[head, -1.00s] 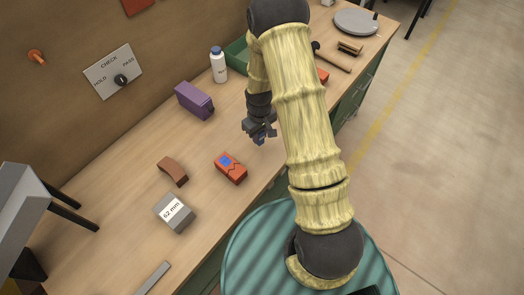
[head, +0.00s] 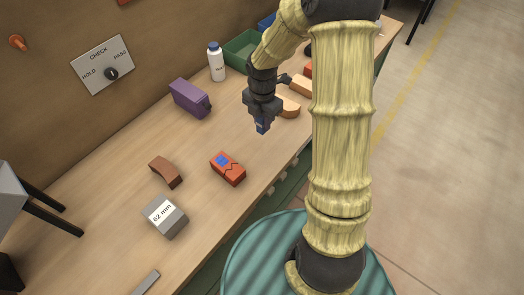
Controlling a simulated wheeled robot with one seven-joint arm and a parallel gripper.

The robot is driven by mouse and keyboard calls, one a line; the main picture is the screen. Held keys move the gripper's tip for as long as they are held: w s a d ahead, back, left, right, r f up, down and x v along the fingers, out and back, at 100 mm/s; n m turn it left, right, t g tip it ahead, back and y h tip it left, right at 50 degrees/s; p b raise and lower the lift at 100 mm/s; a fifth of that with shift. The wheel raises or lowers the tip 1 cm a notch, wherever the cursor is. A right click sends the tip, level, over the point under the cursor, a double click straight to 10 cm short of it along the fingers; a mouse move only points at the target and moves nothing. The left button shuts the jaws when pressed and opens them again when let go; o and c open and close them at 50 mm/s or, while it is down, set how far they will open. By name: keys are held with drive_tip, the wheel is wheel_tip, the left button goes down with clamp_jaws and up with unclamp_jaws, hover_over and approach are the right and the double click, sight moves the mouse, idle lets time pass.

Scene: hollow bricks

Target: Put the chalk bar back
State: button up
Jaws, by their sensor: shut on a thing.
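The block appears to be a little above the bench top, though the exact gap is hard to tell. A red brick (head: 229,173) with a blue patch and a dark zigzag line on its top lies on the bench, below and left of my gripper, apart from it.
A curved brown brick (head: 166,172) and a grey block marked 62 mm (head: 166,217) lie at the lower left. A purple brick (head: 190,99), a white bottle (head: 216,62), a green bin (head: 243,50) and a partly hidden blue container (head: 267,22) stand farther back. Tan pieces (head: 289,107) lie right of my gripper.

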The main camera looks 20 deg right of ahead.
drive_tip(key=shift+f, duration=3.1)
drive_tip(key=shift+f, duration=0.1)
drive_tip(key=shift+f+p, duration=0.3)
drive_tip(key=shift+f, duration=1.45)
drive_tip(key=shift+f, duration=0.15)
drive_tip(key=o, duration=1)
